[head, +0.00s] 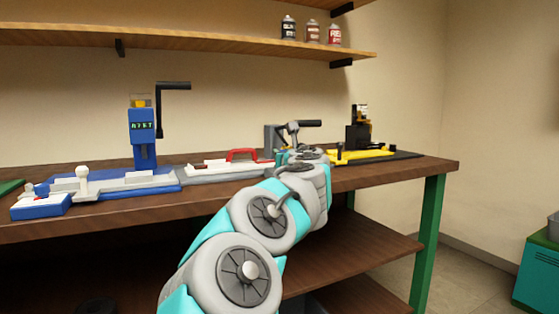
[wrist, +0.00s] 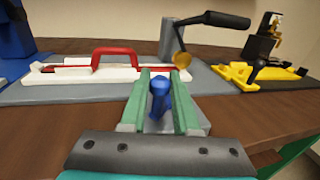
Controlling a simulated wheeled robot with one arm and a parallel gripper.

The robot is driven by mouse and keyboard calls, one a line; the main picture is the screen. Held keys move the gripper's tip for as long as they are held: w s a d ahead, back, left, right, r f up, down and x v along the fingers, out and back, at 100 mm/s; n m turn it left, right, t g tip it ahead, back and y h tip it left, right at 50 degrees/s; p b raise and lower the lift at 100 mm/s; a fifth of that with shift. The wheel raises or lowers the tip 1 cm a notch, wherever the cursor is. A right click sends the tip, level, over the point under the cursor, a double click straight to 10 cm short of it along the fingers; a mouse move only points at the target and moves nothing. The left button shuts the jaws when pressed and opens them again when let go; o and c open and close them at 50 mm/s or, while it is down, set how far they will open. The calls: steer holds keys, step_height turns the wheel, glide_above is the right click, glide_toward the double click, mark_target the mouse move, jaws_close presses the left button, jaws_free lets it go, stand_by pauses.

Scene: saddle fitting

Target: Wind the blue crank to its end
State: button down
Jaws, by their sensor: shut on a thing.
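A blue crank knob (wrist: 159,86) stands between the two green fingers of my gripper (wrist: 161,74) in the wrist view. The fingers are shut on it, one on each side. Behind the knob is a grey base plate (wrist: 215,82). The crank's arm and pivot cannot be made out, hidden by the knob and fingers. In the head view my gripper (head: 302,156) is over the bench near the middle fixture, and the blue crank is hidden behind my arm.
A white fixture with a red handle (wrist: 98,54) lies left of my gripper. A grey post with a black lever (wrist: 212,19) stands behind it. A yellow fixture (wrist: 265,76) is on the right. A blue station (head: 144,140) stands left on the wooden bench (head: 420,165), under a shelf (head: 200,38).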

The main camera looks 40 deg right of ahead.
steer(key=n+y, duration=0.1)
steer(key=y, duration=0.1)
steer(key=s+d+n+t+y, duration=0.1)
steer(key=n+y, duration=0.1)
steer(key=n+t+y, duration=0.1)
steer(key=y, duration=0.2)
steer(key=shift+s+d+n, duration=0.15)
steer(key=shift+d+n, duration=0.2)
steer(key=shift+n, duration=0.05)
steer(key=shift+s+d+n+g+y+p, duration=0.1)
steer(key=shift+d+n+g+y+p, duration=0.15)
steer(key=shift+n+y, duration=0.8)
steer(key=shift+d+n+g+y+p, duration=0.2)
steer(key=shift+n+y, duration=0.35)
steer(key=shift+y, duration=0.95)
steer(key=shift+s+d+n+g+y+p, duration=0.15)
steer(key=shift+d+n+y+p, duration=0.1)
steer(key=shift+n+y, duration=0.8)
steer(key=shift+w+d+r+n+g+y+p, duration=0.15)
steer(key=shift+n+g+y+p, duration=0.15)
steer(key=shift+y+p, duration=0.35)
steer(key=shift+s+r+n+g+y+p, duration=0.15)
steer(key=shift+n+y+p, duration=0.25)
steer(key=shift+y, duration=0.45)
